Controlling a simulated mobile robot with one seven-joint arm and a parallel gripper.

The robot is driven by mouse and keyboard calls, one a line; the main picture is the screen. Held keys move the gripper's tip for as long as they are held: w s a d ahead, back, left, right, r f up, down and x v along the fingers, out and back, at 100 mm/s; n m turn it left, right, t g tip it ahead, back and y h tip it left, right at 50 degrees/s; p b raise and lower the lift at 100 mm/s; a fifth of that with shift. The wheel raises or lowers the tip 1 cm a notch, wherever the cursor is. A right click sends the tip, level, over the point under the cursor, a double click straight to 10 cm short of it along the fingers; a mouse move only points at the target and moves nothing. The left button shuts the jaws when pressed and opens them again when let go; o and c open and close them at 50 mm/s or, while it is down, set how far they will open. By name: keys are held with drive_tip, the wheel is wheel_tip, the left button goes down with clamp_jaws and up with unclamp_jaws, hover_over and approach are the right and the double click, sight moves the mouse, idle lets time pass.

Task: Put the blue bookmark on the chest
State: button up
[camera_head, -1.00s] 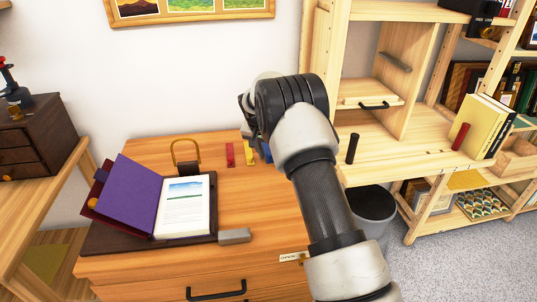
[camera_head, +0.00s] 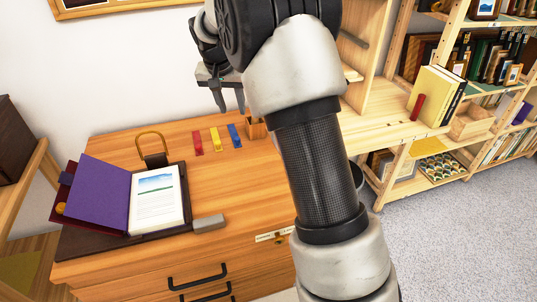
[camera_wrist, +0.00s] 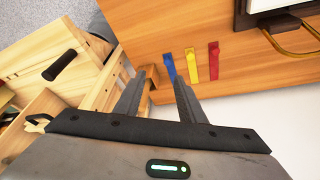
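The blue bookmark (camera_head: 234,136) lies on the orange-brown wooden drawer unit (camera_head: 205,245), right of a yellow bookmark (camera_head: 215,139) and a red bookmark (camera_head: 197,142). In the wrist view the blue bookmark (camera_wrist: 169,67) is just beyond my fingertips. My gripper (camera_head: 228,108) is open and empty, with its fingers pointing down above the blue bookmark. The gripper (camera_wrist: 158,82) also shows in the wrist view with its fingers apart. A dark brown chest (camera_head: 12,140) is partly visible at the left edge, on a light wooden stand.
A small wooden block (camera_head: 256,129) stands close right of the blue bookmark. Light wooden shelving (camera_head: 385,135) fills the right. Bare wood lies in front of the bookmarks.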

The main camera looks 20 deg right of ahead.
drive_tip(key=s+d+r+n+t+y, duration=0.1)
drive_tip(key=s+r, duration=0.5)
drive_tip(key=s, duration=0.4)
drive_tip(key=s+d+r+n, duration=0.1)
drive_tip(key=s+r+n, duration=0.1)
drive_tip(key=s+r, duration=0.6)
drive_tip(key=s+f+n, duration=0.1)
drive_tip(key=s+f, duration=0.1)
drive_tip(key=s, duration=0.7)
drive_tip(key=s+f+n+t+y, duration=0.1)
drive_tip(key=s+f, duration=0.2)
drive_tip(key=s, duration=0.7)
drive_tip(key=shift+s+a, duration=0.2)
drive_tip(key=shift+a, duration=0.1)
